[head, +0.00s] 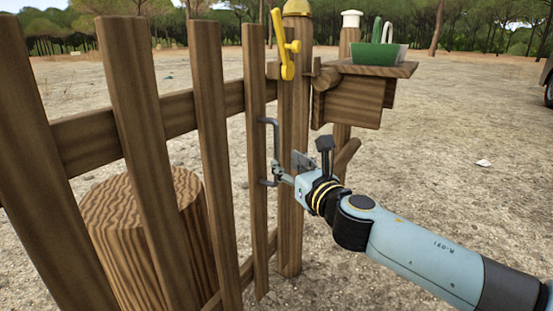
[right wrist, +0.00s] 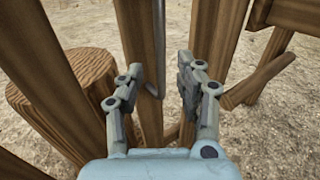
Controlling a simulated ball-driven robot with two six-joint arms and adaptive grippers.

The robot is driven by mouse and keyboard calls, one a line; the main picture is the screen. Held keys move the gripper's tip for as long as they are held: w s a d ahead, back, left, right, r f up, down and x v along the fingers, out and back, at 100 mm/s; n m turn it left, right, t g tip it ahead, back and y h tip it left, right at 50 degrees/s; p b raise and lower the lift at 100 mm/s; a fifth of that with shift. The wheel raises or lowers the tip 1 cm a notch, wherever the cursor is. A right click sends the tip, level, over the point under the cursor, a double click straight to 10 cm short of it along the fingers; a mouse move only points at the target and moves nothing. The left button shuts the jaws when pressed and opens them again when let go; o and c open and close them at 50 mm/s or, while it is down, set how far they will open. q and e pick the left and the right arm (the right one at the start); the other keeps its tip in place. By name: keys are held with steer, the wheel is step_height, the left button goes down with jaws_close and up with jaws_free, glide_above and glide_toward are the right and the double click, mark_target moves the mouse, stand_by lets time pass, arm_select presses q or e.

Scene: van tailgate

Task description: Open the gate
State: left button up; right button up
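The wooden picket gate (head: 210,120) stands at the left, its end picket close beside a thick post (head: 292,120). It looks closed, or nearly so. A grey bar handle (head: 276,142) is fixed on the end picket. A yellow latch lever (head: 285,45) stands nearly upright in front of the post's upper part. My right gripper (head: 284,172) is at the handle's lower end. In the right wrist view its fingers (right wrist: 162,72) are apart, with the handle (right wrist: 159,45) showing in the gap. I cannot tell whether they touch it. My left gripper is out of view.
A tree stump (head: 150,235) stands behind the pickets. A wooden box (head: 355,95) with a green planter (head: 375,54) on top sits right of the post, and a slanted wooden brace (head: 346,155) shows below it. Open gravel ground lies to the right.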

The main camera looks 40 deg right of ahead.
mark_target(278, 157)
steer(key=w, duration=0.3)
steer(key=w+d, duration=0.1)
steer(key=w, duration=0.2)
steer(key=shift+s, duration=0.1)
jaws_close()
steer(key=shift+d+f, duration=0.1)
